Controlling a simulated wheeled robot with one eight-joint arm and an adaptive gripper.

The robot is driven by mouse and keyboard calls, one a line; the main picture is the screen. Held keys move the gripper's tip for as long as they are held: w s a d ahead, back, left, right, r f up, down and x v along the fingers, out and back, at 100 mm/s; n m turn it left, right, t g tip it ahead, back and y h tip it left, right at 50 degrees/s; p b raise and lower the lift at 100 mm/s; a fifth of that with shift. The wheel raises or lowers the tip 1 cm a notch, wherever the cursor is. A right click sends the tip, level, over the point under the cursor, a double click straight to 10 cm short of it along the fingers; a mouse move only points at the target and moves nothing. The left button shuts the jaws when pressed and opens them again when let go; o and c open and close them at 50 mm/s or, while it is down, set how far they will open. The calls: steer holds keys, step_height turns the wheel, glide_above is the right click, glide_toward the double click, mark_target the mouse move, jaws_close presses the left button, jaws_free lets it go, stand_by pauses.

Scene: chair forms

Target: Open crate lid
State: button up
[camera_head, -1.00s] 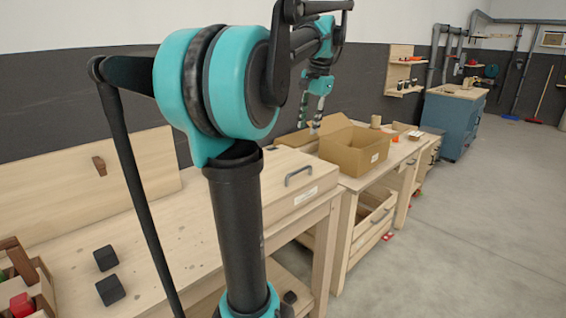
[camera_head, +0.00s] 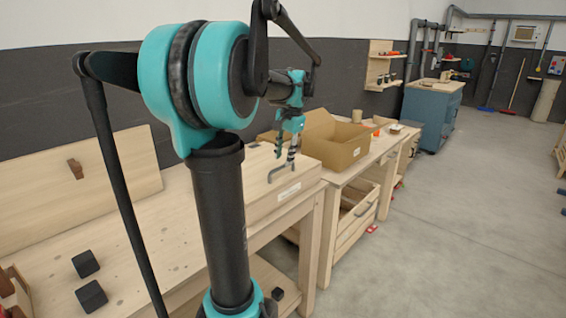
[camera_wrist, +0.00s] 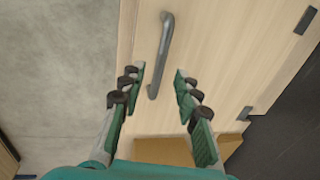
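The wooden crate (camera_head: 290,205) sits at the right end of the near workbench, with a small label on its front. Its lid (camera_head: 256,163) lies flat and shut, and its wood fills much of the wrist view (camera_wrist: 225,45). A grey bar handle (camera_head: 273,175) is on the lid near the front edge; it also shows in the wrist view (camera_wrist: 161,57). My gripper (camera_head: 285,158) is over the handle. In the wrist view its fingers (camera_wrist: 159,73) are open, one on each side of the handle's near end. I cannot tell whether they touch it.
An open cardboard box (camera_head: 340,148) stands just beyond the crate on the adjoining bench. Two black cubes (camera_head: 88,278) lie on the near bench. A wooden panel (camera_head: 85,190) leans at the wall. The floor (camera_head: 455,230) to the right is clear.

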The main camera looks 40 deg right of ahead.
steer(key=shift+w+f, duration=0.15)
steer(key=shift+f, duration=0.55)
steer(key=shift+w+f, duration=0.1)
steer(key=shift+f, duration=0.6)
jaws_close()
